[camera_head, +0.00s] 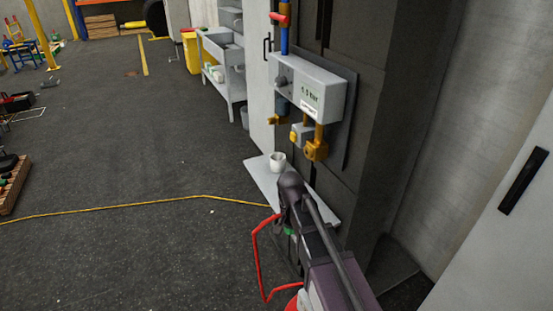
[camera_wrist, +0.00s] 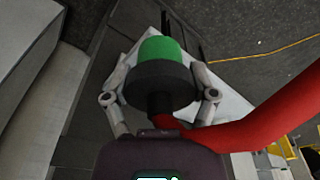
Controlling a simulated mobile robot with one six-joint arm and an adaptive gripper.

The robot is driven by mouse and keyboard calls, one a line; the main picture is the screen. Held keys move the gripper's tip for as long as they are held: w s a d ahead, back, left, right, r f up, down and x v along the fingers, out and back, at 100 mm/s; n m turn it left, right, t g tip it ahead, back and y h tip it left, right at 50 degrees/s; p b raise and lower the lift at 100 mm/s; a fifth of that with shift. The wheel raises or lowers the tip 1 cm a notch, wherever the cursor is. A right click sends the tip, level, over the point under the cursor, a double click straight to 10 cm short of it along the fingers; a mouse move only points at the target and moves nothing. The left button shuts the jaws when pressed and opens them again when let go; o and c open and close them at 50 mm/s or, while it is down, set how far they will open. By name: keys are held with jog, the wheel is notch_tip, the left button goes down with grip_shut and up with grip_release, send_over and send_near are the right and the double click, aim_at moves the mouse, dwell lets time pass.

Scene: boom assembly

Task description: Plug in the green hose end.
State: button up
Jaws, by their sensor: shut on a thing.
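The green hose end (camera_wrist: 160,62) with its black collar is between the two fingers of my gripper (camera_wrist: 160,92) in the wrist view. My gripper is shut on it. The red hose (camera_wrist: 265,118) runs from behind the collar off to the right. In the head view my gripper (camera_head: 286,230) is low beside the pale shelf, with a small bit of green showing; the red hose (camera_head: 257,265) hangs in a loop to its left. A grey wall unit (camera_head: 318,92) with a pressure display has brass fittings (camera_head: 315,150) below it. The hose end is apart from them.
A white cup (camera_head: 277,161) stands on the pale shelf (camera_head: 262,177), close to my arm. A dark pillar stands right of the wall unit. A grey trolley (camera_head: 228,72) stands farther back.

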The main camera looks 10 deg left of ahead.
jog(key=shift+w+d, duration=0.15)
jog(key=shift+w+d+f+n+h, duration=0.15)
jog(key=shift+w+n+h, duration=0.15)
jog(key=shift+w, duration=0.2)
jog(key=w+d+r+n+t+h+b, duration=0.1)
jog(key=w+n+h, duration=0.2)
jog(key=w+h, duration=0.15)
jog(key=n+t+h+b, duration=0.2)
jog(key=n+t+h, duration=0.3)
jog(key=t+h, duration=0.4)
send_near(306, 151)
jog(key=shift+a+r+t+y, duration=0.15)
jog(key=shift+a+t+y, duration=0.05)
jog(key=shift+t+y, duration=0.15)
jog(key=shift+w+d, duration=0.15)
jog(key=shift+s+d+x, duration=0.1)
jog(key=shift+s+x, duration=0.05)
jog(key=shift+x, duration=1.2)
jog(key=shift+s+d+x, duration=0.1)
jog(key=shift+d+x, duration=0.05)
jog(key=shift+x, duration=1.25)
jog(key=shift+w+d, duration=0.3)
jog(key=shift+d, duration=0.1)
dwell(0.4)
